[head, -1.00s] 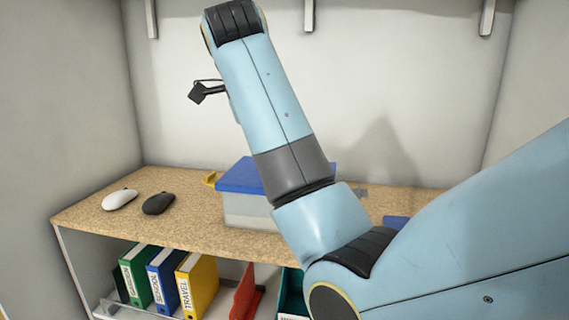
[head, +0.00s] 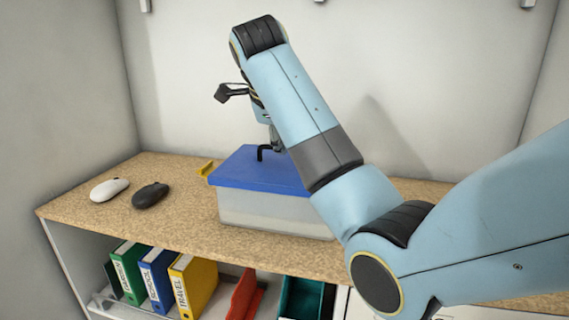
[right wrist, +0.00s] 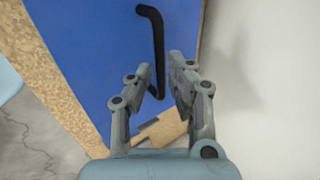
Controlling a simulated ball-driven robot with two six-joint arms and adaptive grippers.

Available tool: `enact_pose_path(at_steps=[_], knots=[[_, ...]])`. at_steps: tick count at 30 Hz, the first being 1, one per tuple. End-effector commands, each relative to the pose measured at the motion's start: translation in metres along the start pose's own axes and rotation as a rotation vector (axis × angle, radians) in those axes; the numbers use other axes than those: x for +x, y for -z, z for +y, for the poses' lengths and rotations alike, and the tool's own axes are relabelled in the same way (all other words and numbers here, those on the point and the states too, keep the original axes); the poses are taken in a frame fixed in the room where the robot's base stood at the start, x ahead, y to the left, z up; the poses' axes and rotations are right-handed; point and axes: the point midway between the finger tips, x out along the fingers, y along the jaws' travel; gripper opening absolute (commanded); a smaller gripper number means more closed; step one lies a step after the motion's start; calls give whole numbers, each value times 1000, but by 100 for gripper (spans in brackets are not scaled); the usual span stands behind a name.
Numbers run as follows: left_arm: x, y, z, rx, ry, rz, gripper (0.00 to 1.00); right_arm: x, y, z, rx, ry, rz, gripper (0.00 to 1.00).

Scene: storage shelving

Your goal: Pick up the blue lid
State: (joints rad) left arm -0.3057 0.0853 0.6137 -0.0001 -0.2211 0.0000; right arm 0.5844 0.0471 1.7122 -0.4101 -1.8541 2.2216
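The blue lid (head: 255,172) lies on a translucent box (head: 270,210) on the shelf top. A bent black handle (head: 262,152) stands up from the lid; it also shows in the right wrist view (right wrist: 157,45). My right gripper (head: 277,146) points down over the lid beside the handle, partly hidden by my arm. In the right wrist view its fingers (right wrist: 160,66) are apart, with one end of the handle showing between them. I cannot tell whether they touch it. The lid also fills much of that view (right wrist: 105,60). My left gripper is out of view.
A white mouse (head: 109,189) and a black mouse (head: 150,195) lie left of the box. A small yellow item (head: 206,168) is at the box's back left. Binders (head: 192,287) stand on the shelf below. A wall closes the back.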

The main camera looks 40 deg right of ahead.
Motion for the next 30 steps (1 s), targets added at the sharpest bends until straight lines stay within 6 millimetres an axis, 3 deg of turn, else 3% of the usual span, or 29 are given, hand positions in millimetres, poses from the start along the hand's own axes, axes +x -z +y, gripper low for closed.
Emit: enact_pose_path(at_steps=[3,8,14,18,30], knots=[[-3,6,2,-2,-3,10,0,19,-1,0,-1,-1,3,17],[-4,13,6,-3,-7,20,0,32,-2,0,1,-1,0,17],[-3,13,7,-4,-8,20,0,33,-2,0,1,0,-1,17],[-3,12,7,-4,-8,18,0,33,-2,0,1,0,0,0],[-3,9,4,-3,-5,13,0,32,-2,0,1,1,-1,0]])
